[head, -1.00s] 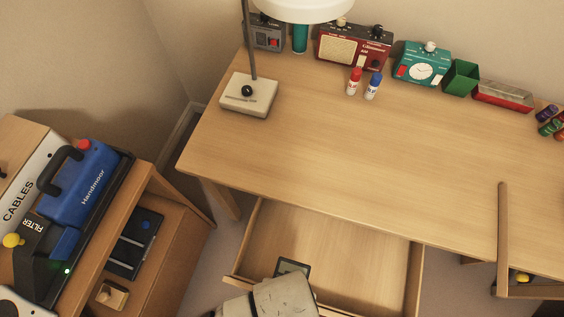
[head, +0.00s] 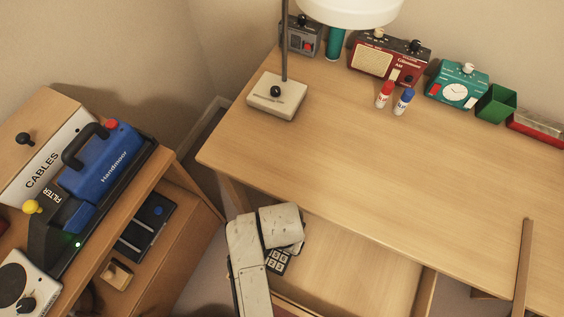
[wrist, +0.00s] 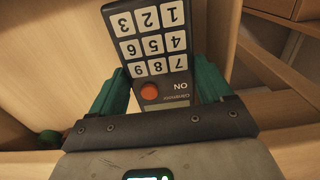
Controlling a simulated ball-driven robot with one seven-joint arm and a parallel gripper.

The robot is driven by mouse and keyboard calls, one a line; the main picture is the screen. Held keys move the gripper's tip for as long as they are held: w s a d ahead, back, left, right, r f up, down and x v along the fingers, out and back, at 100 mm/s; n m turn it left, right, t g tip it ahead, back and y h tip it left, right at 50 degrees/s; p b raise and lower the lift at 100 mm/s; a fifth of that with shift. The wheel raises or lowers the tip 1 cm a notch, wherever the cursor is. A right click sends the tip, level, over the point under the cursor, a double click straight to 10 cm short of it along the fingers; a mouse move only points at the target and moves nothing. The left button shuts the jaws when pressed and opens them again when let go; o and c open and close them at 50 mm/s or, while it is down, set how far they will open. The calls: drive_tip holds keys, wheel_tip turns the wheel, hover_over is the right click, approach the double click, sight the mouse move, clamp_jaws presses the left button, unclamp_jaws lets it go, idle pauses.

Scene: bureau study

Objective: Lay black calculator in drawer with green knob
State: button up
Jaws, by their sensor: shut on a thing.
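The black calculator (wrist: 152,45), with white number keys and a red button, is held between the green fingers of my gripper (wrist: 160,68) in the wrist view. In the head view the calculator (head: 278,262) shows partly beneath my pale arm, over the left part of an open desk drawer (head: 350,262). I cannot tell whether it touches the drawer's bottom. The drawer looks empty otherwise.
The desk top (head: 400,165) overhangs the drawer's back. A lamp base (head: 277,96), red radio (head: 388,60), teal clock (head: 457,84) and two small bottles stand on it. A cabinet (head: 180,195) with a blue Handmoor machine (head: 100,160) stands at left.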

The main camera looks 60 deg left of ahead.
drive_tip(key=shift+d+f, duration=0.1)
drive_tip(key=shift+f, duration=1.25)
drive_tip(key=o, duration=1.1)
drive_tip(key=shift+f, duration=0.1)
wheel_tip(320, 180, up, 12)
drive_tip(key=shift+r+p, duration=0.1)
drive_tip(key=shift+p, duration=0.4)
